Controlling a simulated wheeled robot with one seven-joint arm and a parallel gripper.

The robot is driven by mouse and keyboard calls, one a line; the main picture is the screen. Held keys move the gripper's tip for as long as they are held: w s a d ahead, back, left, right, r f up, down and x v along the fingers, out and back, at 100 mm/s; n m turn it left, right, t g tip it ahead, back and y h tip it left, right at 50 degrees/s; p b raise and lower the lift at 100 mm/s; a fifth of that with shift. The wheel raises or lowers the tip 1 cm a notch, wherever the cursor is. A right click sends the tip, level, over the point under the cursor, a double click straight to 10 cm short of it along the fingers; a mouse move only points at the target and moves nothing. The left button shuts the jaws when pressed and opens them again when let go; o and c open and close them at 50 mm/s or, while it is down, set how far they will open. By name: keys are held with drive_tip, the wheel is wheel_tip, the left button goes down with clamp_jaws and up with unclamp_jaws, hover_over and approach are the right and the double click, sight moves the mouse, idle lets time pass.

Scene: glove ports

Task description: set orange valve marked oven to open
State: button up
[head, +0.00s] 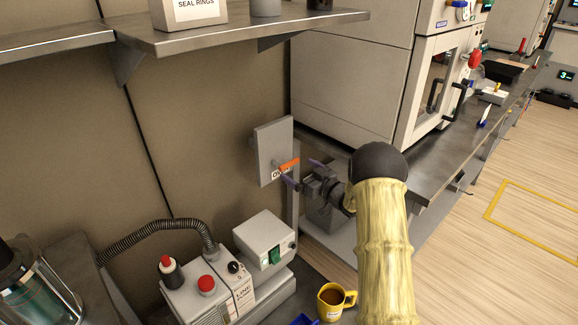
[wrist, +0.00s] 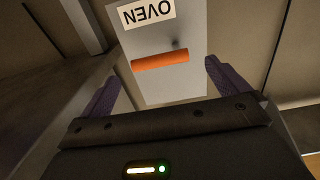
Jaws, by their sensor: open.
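The orange valve handle (head: 288,164) is a short bar on a grey upright panel (head: 268,145) by the back wall. In the head view it lies roughly level, its right end slightly higher. In the wrist view the orange bar (wrist: 160,61) lies crosswise, below an upside-down label reading OVEN (wrist: 147,13). In the head view the label is partly covered. My gripper (head: 304,172) is open and empty, with purple fingers, facing the panel. In the wrist view the bar appears between and just beyond the fingertips (wrist: 163,75), with a gap each side. I see no contact.
A bench (head: 452,150) with a large cabinet (head: 350,75) stands right of the panel. A metal shelf (head: 225,35) hangs above. Below are a white box (head: 264,240), a pump unit with a red button (head: 206,284) and a yellow mug (head: 333,301).

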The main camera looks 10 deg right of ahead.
sight(291, 165)
drive_tip(key=x, duration=0.5)
drive_tip(key=shift+w+a+b, duration=0.2)
drive_tip(key=shift+w+b, duration=0.1)
drive_tip(key=c, duration=1.1)
drive_tip(key=shift+d, duration=0.1)
